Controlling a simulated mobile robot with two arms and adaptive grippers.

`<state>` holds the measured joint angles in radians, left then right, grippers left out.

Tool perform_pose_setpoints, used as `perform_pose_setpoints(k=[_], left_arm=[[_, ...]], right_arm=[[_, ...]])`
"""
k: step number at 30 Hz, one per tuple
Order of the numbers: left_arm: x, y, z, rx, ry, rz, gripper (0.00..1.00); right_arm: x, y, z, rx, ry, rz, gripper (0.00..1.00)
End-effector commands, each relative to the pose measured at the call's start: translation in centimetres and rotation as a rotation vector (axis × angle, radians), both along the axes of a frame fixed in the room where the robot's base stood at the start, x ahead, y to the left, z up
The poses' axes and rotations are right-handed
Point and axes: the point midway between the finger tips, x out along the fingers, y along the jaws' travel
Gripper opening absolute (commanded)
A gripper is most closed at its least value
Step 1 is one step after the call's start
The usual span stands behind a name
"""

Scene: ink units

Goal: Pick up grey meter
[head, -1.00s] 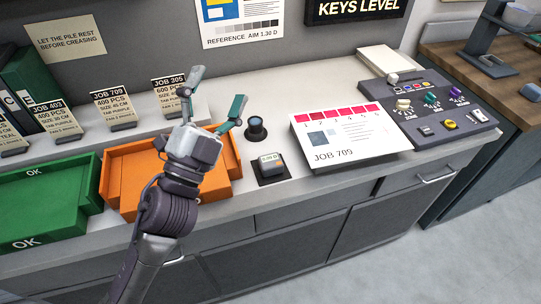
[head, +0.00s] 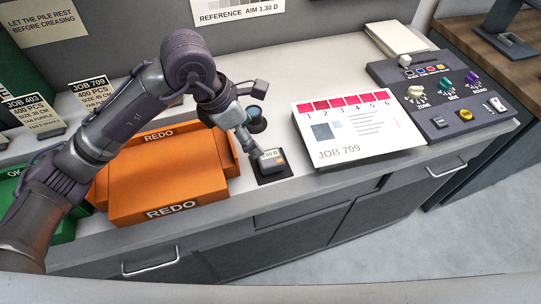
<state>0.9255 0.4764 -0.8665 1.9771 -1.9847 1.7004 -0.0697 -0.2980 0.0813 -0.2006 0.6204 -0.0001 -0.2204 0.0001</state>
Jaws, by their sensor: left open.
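The grey meter (head: 271,158) sits on a small black mat (head: 275,177) at the counter's front, right of the orange tray. Its pale display and an orange mark show on top. My left gripper (head: 256,146) reaches down from the upper left and is open, with a pale finger at the meter's left edge. I cannot tell whether it touches. The other finger is not clearly visible. My right gripper is not in view.
A dark round knob-like piece (head: 254,113) stands just behind the meter. The orange REDO tray (head: 167,177) lies left, under my arm.

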Motion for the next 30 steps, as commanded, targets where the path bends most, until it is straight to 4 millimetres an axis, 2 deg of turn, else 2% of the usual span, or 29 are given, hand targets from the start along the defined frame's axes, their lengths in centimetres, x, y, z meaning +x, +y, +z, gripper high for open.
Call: perform_pose_setpoints(k=[6, 9, 17, 21, 25, 30], left_arm=[[0.3, -1.7, -4.0, -0.005, 0.008, -0.002, 0.83], [0.5, -2.3, -5.3, -0.006, 0.006, -0.002, 0.83], [0.7, -3.0, -7.1, -0.006, 0.007, -0.002, 0.83], [1.1, -3.7, -9.0, -0.006, 0.009, -0.001, 0.83], [1.3, -4.2, -10.6, -0.006, 0.005, -0.002, 0.83], [1.4, -4.4, -11.1, -0.006, 0.002, -0.004, 0.83]], right_arm=[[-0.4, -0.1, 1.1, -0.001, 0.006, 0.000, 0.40], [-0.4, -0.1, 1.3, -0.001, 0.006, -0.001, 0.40], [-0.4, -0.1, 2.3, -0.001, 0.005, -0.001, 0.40], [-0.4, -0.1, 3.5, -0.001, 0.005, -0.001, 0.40], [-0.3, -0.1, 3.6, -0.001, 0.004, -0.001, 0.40], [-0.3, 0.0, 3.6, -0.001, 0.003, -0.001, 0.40]])
